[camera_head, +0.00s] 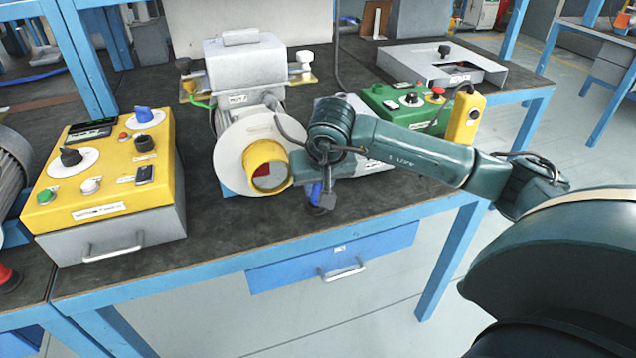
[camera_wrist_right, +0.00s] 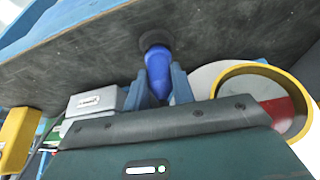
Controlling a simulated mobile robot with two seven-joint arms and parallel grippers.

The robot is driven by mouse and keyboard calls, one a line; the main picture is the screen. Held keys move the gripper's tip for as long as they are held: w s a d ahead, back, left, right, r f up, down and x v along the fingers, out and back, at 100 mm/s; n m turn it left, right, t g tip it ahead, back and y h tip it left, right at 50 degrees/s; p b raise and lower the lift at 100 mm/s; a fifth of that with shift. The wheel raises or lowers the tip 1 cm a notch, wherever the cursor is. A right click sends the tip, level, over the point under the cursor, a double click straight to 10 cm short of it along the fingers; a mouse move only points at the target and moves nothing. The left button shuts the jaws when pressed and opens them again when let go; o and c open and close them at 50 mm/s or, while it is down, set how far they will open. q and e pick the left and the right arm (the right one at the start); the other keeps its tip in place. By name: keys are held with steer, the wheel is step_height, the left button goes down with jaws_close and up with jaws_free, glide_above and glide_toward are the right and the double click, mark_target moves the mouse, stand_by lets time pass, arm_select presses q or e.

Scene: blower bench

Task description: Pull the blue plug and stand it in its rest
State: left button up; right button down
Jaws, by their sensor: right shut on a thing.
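The blue plug (camera_head: 316,194) is low over the front of the bench, just right of the blower's yellow outlet ring. My right gripper (camera_head: 318,186) is shut on it. In the right wrist view the plug (camera_wrist_right: 158,66) sits between the two blue-grey fingers (camera_wrist_right: 164,90), with a dark round piece (camera_wrist_right: 155,39) at its far end, close against the bench top. I cannot tell whether that piece is part of the plug or its rest, nor whether it touches the bench. My left gripper is not in view.
The blower's white disc and yellow ring (camera_head: 262,148) stand close left of my right gripper. A yellow control box (camera_head: 108,205) is at the left. A green control box (camera_head: 405,103) and yellow pendant (camera_head: 464,120) lie behind my arm. The bench front edge (camera_head: 340,238) is near.

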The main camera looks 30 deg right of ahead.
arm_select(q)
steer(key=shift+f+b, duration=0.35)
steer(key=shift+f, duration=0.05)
arm_select(e)
steer(key=shift+f, duration=0.4)
steer(key=c, duration=1.1)
jaws_free()
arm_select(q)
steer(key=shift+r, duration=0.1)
arm_select(e)
steer(key=shift+r, duration=0.15)
arm_select(q)
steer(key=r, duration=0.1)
steer(key=p, duration=0.1)
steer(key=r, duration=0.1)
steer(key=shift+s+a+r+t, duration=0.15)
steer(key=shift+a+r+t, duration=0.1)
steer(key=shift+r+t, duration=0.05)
arm_select(e)
steer(key=v, duration=1.3)
